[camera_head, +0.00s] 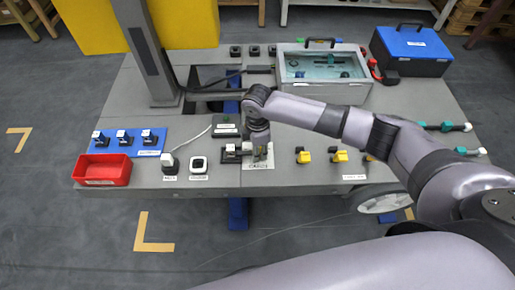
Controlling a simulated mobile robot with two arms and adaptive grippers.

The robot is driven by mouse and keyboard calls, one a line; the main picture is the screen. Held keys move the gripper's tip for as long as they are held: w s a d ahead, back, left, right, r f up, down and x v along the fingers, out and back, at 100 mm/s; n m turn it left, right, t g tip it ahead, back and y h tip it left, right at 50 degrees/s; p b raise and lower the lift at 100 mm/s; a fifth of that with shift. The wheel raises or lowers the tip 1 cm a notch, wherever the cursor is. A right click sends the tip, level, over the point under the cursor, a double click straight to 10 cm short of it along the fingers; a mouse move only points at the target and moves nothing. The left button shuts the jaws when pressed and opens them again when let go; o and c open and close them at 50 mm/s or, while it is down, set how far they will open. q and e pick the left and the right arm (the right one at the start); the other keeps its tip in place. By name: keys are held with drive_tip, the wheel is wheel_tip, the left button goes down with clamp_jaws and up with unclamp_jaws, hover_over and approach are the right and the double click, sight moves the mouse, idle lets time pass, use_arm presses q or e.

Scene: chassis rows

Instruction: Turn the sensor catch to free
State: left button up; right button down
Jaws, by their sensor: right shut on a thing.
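My right gripper (259,137) points down over the front middle of the grey bench (215,178). It is shut on a small part at a light labelled plate (264,163), which I take to be the sensor catch. The fingertips and most of that part are hidden by the gripper, so I cannot tell which way the catch is turned. A dark block (232,153) sits just left of the gripper, with a dark box (226,130) behind it. My left gripper is not in view.
A red tray (103,171) and a blue board (121,142) with several connectors lie left. Several yellow-handled parts (340,156) stand right. A grey bin (322,88) and a blue case (411,50) are behind. A post (147,52) rises at the back left.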

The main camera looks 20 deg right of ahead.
drive_tip(key=n+p, duration=0.1)
drive_tip(key=n, duration=0.2)
drive_tip(key=shift+r+n+p, duration=0.1)
drive_tip(key=shift+n+p, duration=0.2)
drive_tip(key=shift+n, duration=0.1)
drive_tip(key=n, duration=0.3)
drive_tip(key=shift+n+p, duration=0.3)
drive_tip(key=shift+p, duration=0.1)
drive_tip(key=n, duration=0.4)
drive_tip(key=shift+n, duration=0.3)
drive_tip(key=n, duration=0.5)
drive_tip(key=shift+n, duration=0.3)
drive_tip(key=c, duration=1.2)
unclamp_jaws()
drive_tip(key=shift+c, duration=0.2)
